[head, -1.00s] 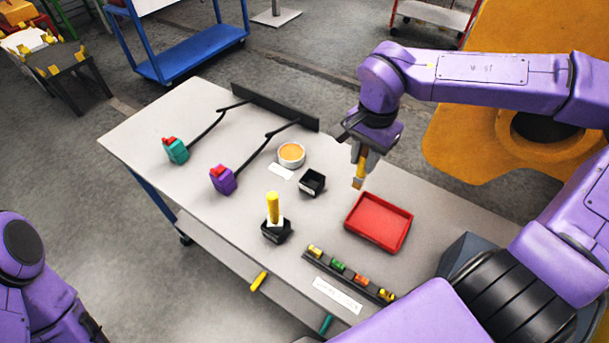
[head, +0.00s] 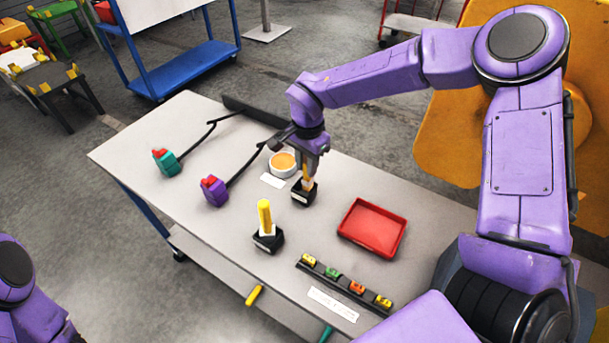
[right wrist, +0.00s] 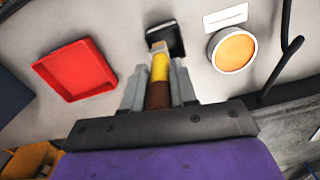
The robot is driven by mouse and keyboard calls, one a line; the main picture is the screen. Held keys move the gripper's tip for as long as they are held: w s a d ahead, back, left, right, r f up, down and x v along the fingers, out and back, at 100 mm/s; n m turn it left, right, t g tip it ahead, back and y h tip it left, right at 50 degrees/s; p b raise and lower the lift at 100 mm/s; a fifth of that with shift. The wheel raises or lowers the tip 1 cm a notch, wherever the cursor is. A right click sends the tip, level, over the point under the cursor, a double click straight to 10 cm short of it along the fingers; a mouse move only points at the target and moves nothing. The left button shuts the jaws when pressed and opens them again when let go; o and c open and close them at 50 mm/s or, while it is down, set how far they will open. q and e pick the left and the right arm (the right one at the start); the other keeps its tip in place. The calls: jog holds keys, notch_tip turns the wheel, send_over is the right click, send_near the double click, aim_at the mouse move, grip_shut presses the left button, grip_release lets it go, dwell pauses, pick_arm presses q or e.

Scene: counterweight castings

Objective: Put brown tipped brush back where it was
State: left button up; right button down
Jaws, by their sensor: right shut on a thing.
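My right gripper (head: 309,172) is shut on a brush (head: 307,182) and holds it roughly upright at the small black holder (head: 302,197). In the right wrist view the brush (right wrist: 160,68) sits between the fingers (right wrist: 158,90); it shows a brown part near the palm, then yellow, then a pale lower end. That end overlaps the near edge of the black holder (right wrist: 168,38). I cannot tell whether it is inside. Another yellow-handled brush (head: 264,215) stands upright in a second black holder (head: 268,242). My left arm shows at lower left; its gripper is out of view.
An orange-filled white bowl (head: 283,165) stands close to the left of the right gripper. A red tray (head: 372,228) is to the right. A black rack (head: 343,283) with coloured pieces lies in front.

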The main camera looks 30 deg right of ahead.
aim_at(304, 173)
jog(key=shift+w+f, duration=0.15)
jog(key=shift+f, duration=0.05)
jog(key=shift+w+a+f+b, duration=0.1)
jog(key=shift+w+f+b, duration=0.05)
jog(key=shift+f+b, duration=0.15)
notch_tip(304, 173, down, 4)
jog(key=b, duration=0.4)
jog(key=shift+w+a+r, duration=0.1)
jog(key=shift+w+r, duration=0.05)
jog(key=shift+r, duration=0.2)
jog(key=shift+f, duration=0.1)
jog(key=c, duration=0.9)
grip_release()
notch_tip(304, 173, up, 12)
jog(key=shift+w+r+b, duration=0.1)
jog(key=shift+r+b, duration=0.1)
jog(key=shift+b, duration=0.35)
